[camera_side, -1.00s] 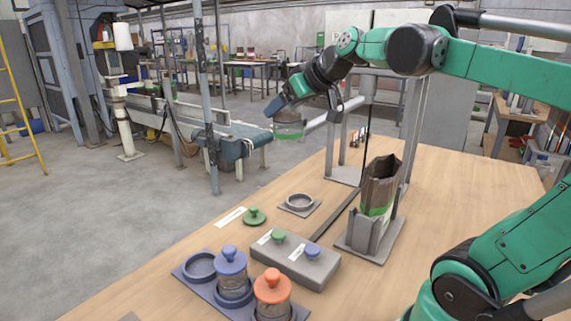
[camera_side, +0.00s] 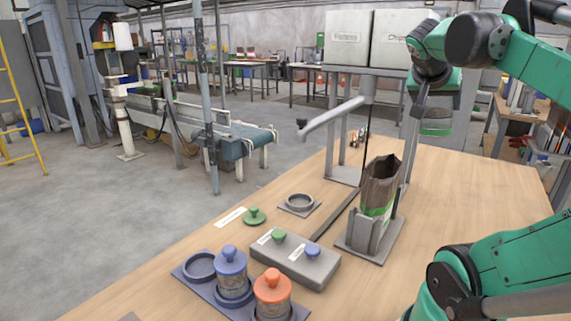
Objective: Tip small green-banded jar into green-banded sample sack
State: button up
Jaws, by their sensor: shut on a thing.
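The small green-banded jar (camera_side: 436,125) is held up in the air, right of and above the sack, and looks upright. My gripper (camera_side: 428,108) is shut on it; the fingers are partly hidden by my arm. The green-banded sample sack (camera_side: 380,185) stands open-topped in a grey holder (camera_side: 367,235) on the table. Its inside cannot be seen well. A green lid (camera_side: 254,216) with a knob lies on the table at the left, apart from the jar.
A blue-lidded jar (camera_side: 232,275) and an orange-lidded jar (camera_side: 272,295) stand in a tray at the front left. A grey block (camera_side: 296,262) carries green and blue knobs. An empty ring holder (camera_side: 299,203) sits behind it.

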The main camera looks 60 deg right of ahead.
aim_at(427, 129)
notch_tip(427, 129, down, 6)
jog(key=shift+w+f, duration=0.1)
jog(key=shift+f, duration=0.15)
jog(key=w+f+n+g+h, duration=0.1)
jog(key=w+n+g, duration=0.1)
jog(key=n+g, duration=0.1)
jog(key=w+n+g+h, duration=0.2)
jog(key=n+g, duration=0.1)
jog(key=n, duration=0.1)
jog(key=w+f+n+g+h, duration=0.1)
jog(key=w+n+g, duration=0.2)
jog(key=g, duration=0.1)
jog(key=shift+f+n, duration=0.35)
jog(key=shift+n, duration=0.05)
jog(key=w+a+r+n+t+h, duration=0.2)
jog(key=w+a+n+t, duration=0.25)
jog(key=w+t, duration=0.3)
jog(key=w+a+r+n+t+h, duration=0.2)
jog(key=w+a+r+n+t, duration=0.15)
jog(key=w+n+t, duration=0.45)
jog(key=w+a+n+t+y, duration=0.2)
jog(key=a+n+t+y, duration=0.2)
jog(key=a, duration=0.5)
jog(key=w+a+n+t+y, duration=0.2)
jog(key=a+n+t+y, duration=0.3)
jog(key=a+t+y, duration=0.4)
jog(key=shift+w+a+r+t, duration=0.35)
jog(key=shift+w+a+r, duration=0.1)
jog(key=shift+a, duration=0.25)
jog(key=shift+n, duration=0.25)
